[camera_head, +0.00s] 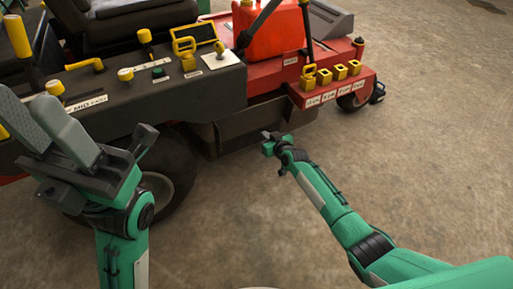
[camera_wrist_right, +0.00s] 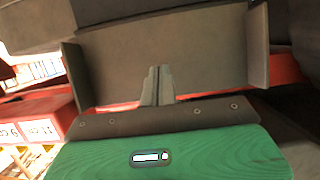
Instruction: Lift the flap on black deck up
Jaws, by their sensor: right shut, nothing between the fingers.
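The flap is a dark grey panel with raised side edges; it fills the upper middle of the right wrist view (camera_wrist_right: 205,50). In the head view it appears as a dark plate (camera_head: 245,125) low on the side of the red machine, at the black deck. My right gripper (camera_head: 268,140) is at the flap's lower right in the head view. Its fingers (camera_wrist_right: 157,85) are shut and empty in front of the panel; I cannot tell whether they touch it. My left gripper (camera_head: 27,98) is raised at the left, its two grey fingers apart with nothing between them.
A black wheel (camera_head: 170,170) stands left of the flap. The concrete floor (camera_head: 440,140) at right is clear.

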